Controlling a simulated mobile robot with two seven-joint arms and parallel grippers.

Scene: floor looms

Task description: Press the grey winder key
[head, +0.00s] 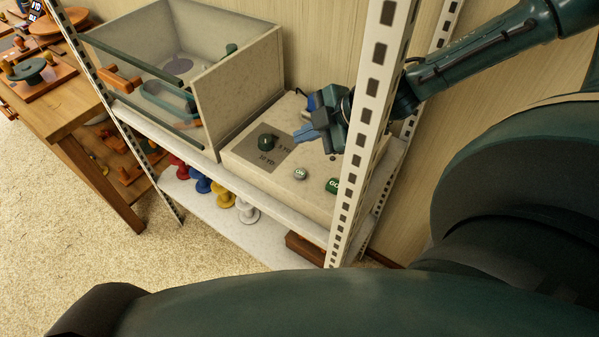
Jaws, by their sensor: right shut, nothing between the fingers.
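The winder is a pale box on the upper shelf, with a control panel (243,152) on its top to the right of its open bin. A small round grey key (300,173) with pale lettering sits near the panel's front edge. A green key (332,185) marked GO is to its right, partly behind the rack post. A dark green knob (267,142) stands on a grey plate marked in YD. My right gripper (300,135) is shut and empty, reaching in behind the post. Its tips are up and behind the grey key, apart from it. My left gripper is not in view.
A perforated white rack post (366,110) stands just in front of my right wrist. The bin (240,90) has a tall wall left of the panel. Coloured spools (201,184) stand on the lower shelf. A wooden table (62,112) is at far left.

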